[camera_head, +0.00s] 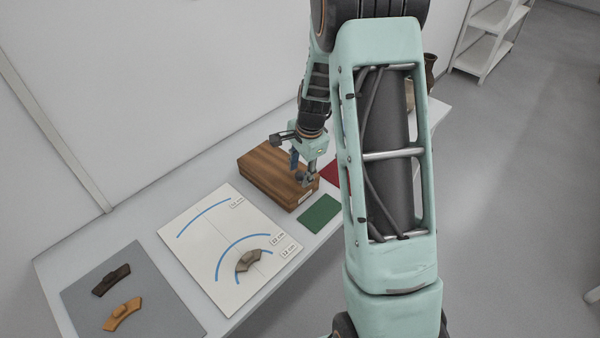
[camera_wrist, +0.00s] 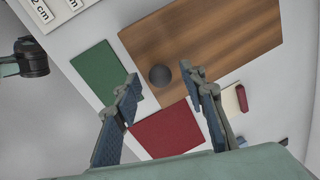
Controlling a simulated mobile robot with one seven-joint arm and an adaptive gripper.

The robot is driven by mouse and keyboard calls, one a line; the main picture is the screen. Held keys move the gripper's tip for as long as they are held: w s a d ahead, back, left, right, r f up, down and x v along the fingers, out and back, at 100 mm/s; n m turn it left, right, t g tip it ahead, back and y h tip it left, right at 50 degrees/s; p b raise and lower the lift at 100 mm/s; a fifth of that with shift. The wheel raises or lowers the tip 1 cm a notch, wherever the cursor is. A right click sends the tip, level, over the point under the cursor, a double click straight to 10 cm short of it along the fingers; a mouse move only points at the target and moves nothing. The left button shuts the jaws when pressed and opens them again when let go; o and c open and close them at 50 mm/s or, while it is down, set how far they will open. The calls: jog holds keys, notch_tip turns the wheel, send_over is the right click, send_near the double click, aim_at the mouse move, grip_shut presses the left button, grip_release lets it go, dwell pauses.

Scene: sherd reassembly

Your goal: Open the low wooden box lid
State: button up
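The low wooden box (camera_head: 262,172) stands on the table with its brown lid shut. In the wrist view the lid (camera_wrist: 215,45) fills the upper right, and a dark round knob (camera_wrist: 160,75) sits near its edge. My gripper (camera_head: 304,177) is over the front right end of the box. In the wrist view my gripper (camera_wrist: 160,80) is open, with one finger on each side of the knob in the picture. The fingers look apart from the knob; I cannot tell the exact height. In the head view the knob is hidden by the gripper.
A green mat (camera_head: 319,210) and a partly hidden red mat (camera_head: 330,171) lie beside the box. A white board (camera_head: 195,252) with blue arcs holds a grey-brown sherd (camera_head: 249,261). A grey mat (camera_head: 160,310) holds a dark sherd (camera_head: 111,280) and an orange sherd (camera_head: 123,314).

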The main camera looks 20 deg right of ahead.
jog(key=shift+w+f, duration=0.1)
jog(key=shift+f, duration=0.45)
grip_shut()
